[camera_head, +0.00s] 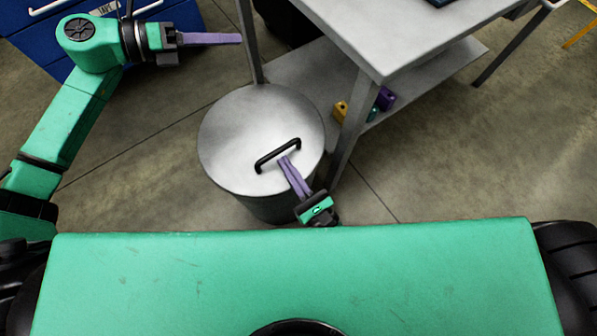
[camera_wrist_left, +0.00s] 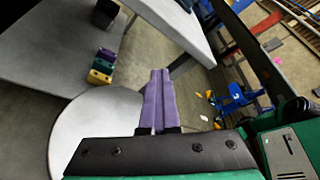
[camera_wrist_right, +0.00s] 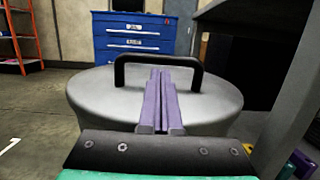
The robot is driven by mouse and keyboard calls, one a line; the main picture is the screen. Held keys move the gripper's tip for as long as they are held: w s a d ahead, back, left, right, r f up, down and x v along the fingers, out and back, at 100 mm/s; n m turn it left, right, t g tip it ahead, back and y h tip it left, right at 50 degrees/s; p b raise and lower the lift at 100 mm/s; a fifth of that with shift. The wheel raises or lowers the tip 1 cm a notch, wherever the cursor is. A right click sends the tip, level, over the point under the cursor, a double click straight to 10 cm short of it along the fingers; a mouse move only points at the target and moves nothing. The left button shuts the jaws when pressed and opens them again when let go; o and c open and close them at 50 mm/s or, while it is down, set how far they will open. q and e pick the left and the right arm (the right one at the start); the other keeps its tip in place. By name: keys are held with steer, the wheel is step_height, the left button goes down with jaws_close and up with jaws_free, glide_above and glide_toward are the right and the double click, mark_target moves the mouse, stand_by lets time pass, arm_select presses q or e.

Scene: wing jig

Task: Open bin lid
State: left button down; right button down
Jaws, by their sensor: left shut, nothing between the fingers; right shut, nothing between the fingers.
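The bin (camera_head: 262,208) is a round dark container with a grey metal lid (camera_head: 235,125) seated on top. A black bar handle (camera_head: 278,155) stands up from the lid. My right gripper (camera_head: 284,160) has its purple fingers shut and their tips at the handle, with nothing held. In the right wrist view the fingers (camera_wrist_right: 160,80) point at the middle of the handle (camera_wrist_right: 185,62), overlapping it; I cannot tell if they touch. My left gripper (camera_head: 238,39) is shut and empty, up and left of the bin. The lid also shows in the left wrist view (camera_wrist_left: 90,130).
A grey table (camera_head: 400,30) with a lower shelf (camera_head: 300,75) stands right behind the bin, one leg close to the lid. Small coloured blocks (camera_head: 385,98) lie on the shelf. A blue drawer cabinet (camera_head: 30,65) is at the back left. Floor left of the bin is clear.

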steer(key=shift+w, duration=0.15)
steer(key=shift+w+a+r, duration=0.1)
steer(key=shift+a+r, duration=0.05)
steer(key=shift+r, duration=0.75)
arm_select(q)
steer(key=c, duration=0.8)
jaws_free()
steer(key=shift+c, duration=0.2)
